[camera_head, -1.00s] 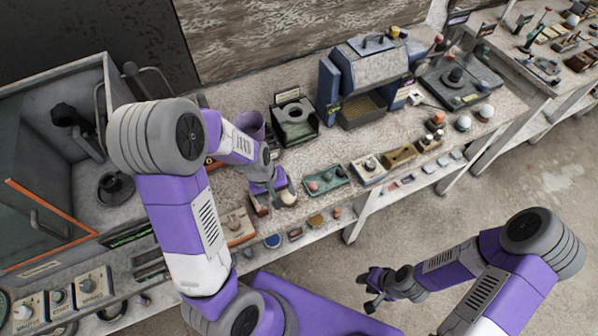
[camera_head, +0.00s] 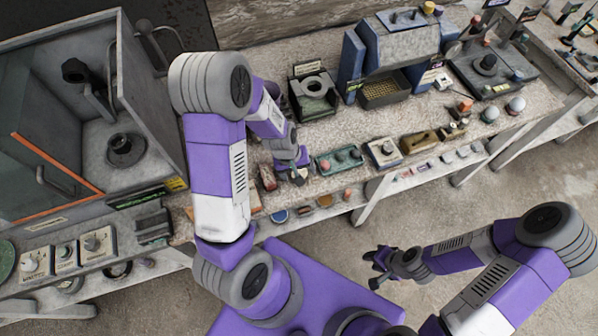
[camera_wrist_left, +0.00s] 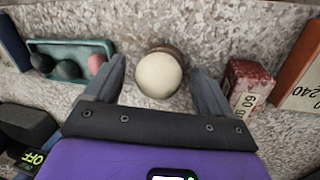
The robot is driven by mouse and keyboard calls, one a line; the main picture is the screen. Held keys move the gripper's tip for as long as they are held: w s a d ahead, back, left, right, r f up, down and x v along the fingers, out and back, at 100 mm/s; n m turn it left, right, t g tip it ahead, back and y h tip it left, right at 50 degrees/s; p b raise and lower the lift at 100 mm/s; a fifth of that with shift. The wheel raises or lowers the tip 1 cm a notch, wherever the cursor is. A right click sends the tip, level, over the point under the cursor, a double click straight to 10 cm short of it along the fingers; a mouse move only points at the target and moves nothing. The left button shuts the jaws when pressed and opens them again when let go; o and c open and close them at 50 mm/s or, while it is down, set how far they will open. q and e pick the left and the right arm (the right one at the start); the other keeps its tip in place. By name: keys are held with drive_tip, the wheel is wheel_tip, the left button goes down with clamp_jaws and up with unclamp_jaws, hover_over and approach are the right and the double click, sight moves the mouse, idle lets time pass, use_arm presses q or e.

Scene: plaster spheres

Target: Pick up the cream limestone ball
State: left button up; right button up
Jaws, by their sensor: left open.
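The cream limestone ball (camera_wrist_left: 159,75) sits on a small brown ring-like base on the speckled worktop in the left wrist view. My left gripper (camera_wrist_left: 156,84) is open, with one finger on each side of the ball and visible gaps between. In the head view the left gripper (camera_head: 294,170) is low over the bench near its front edge, and the ball is mostly hidden there. My right gripper (camera_head: 374,270) is empty, away from the bench over the floor, with its fingers apart.
A red block (camera_wrist_left: 248,85) stands close beside one left finger. A green tray (camera_wrist_left: 68,62) with several small balls lies beyond the other finger. A blue-grey machine (camera_head: 385,60) stands at the back of the bench. An open cabinet (camera_head: 75,110) is at the left.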

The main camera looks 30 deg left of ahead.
use_arm(q)
drive_tip(key=c, duration=1.2)
drive_tip(key=p+v, duration=0.1)
drive_tip(key=v, duration=0.2)
drive_tip(key=w+d+p+v, duration=0.1)
drive_tip(key=v, duration=0.2)
drive_tip(key=p+v, duration=0.1)
drive_tip(key=v, duration=0.3)
drive_tip(key=shift+w+d+r, duration=0.15)
drive_tip(key=shift+w+d, duration=0.05)
drive_tip(key=shift+d, duration=0.1)
